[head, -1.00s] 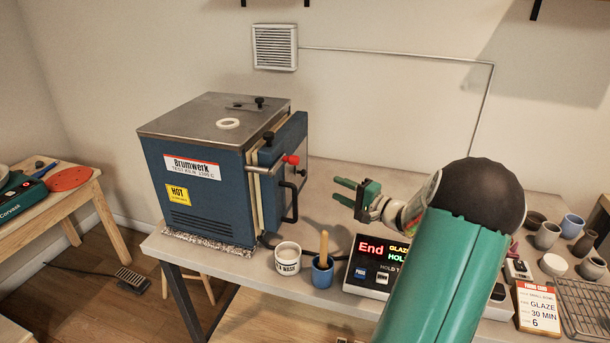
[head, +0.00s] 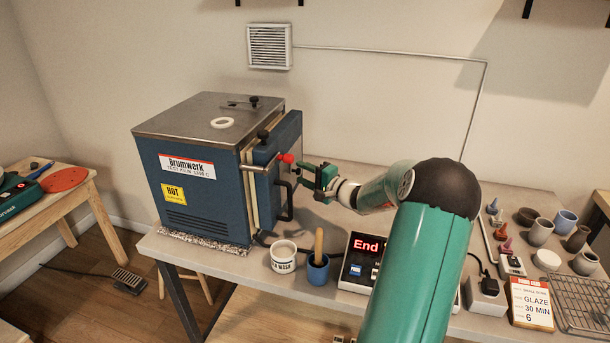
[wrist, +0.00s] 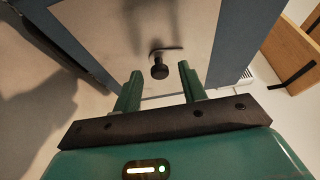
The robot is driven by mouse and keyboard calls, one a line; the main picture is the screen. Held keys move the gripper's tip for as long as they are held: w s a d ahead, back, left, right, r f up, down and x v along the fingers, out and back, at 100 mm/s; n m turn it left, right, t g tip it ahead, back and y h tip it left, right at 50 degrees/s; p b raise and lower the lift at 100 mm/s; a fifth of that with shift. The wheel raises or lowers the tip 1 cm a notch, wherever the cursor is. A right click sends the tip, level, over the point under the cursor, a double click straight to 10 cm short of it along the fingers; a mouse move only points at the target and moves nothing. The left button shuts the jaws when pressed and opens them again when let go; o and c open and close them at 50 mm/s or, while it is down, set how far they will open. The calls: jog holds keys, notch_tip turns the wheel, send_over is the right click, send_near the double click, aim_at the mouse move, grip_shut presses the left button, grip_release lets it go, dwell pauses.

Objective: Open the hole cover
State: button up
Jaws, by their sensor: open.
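The blue kiln (head: 205,185) stands on the grey table, its door (head: 283,165) on the right side. In the wrist view a small black knob (wrist: 159,70) sticks out from a pale grey panel (wrist: 110,35) with blue borders, a thin arc-shaped edge beside it. This seems to be the cover's knob on the door's outer face; the hole itself is not visible. My gripper (head: 310,180) is open and empty, to the right of the door and facing it. In the wrist view the knob appears between and beyond the fingertips, with no visible contact.
A red-tipped lever (head: 287,158) and a black door handle (head: 287,202) are close to my gripper. A white cup (head: 284,258), a blue pot with a wooden stick (head: 318,270) and the controller (head: 355,262) stand below. Small pots fill the right end.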

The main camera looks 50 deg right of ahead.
grip_shut()
jog(key=shift+a+m, duration=0.1)
jog(key=shift+m, duration=0.2)
jog(key=m, duration=0.1)
jog(key=m+g, duration=0.1)
jog(key=m, duration=0.1)
jog(key=shift+s+a+r+g, duration=0.15)
jog(key=shift+a+r+g, duration=0.15)
jog(key=shift+a, duration=0.05)
jog(key=m, duration=0.1)
jog(key=m+g, duration=0.1)
jog(key=r+m+y, duration=0.1)
jog(key=shift+s+a+m+g, duration=0.15)
jog(key=shift+a+m+g, duration=0.15)
jog(key=shift+g, duration=0.1)
jog(key=shift+s+a+r+m+g+y, duration=0.1)
jog(key=shift+r+m+g+y, duration=0.25)
jog(key=shift+m+g+y, duration=0.6)
jog(key=shift+r+m+y, duration=0.3)
jog(key=shift+m+y, duration=0.05)
jog(key=shift+m, duration=0.6)
jog(key=shift+r+m+y, duration=0.25)
jog(key=shift+m+y, duration=0.05)
jog(key=shift+m, duration=0.6)
jog(key=shift+g, duration=0.25)
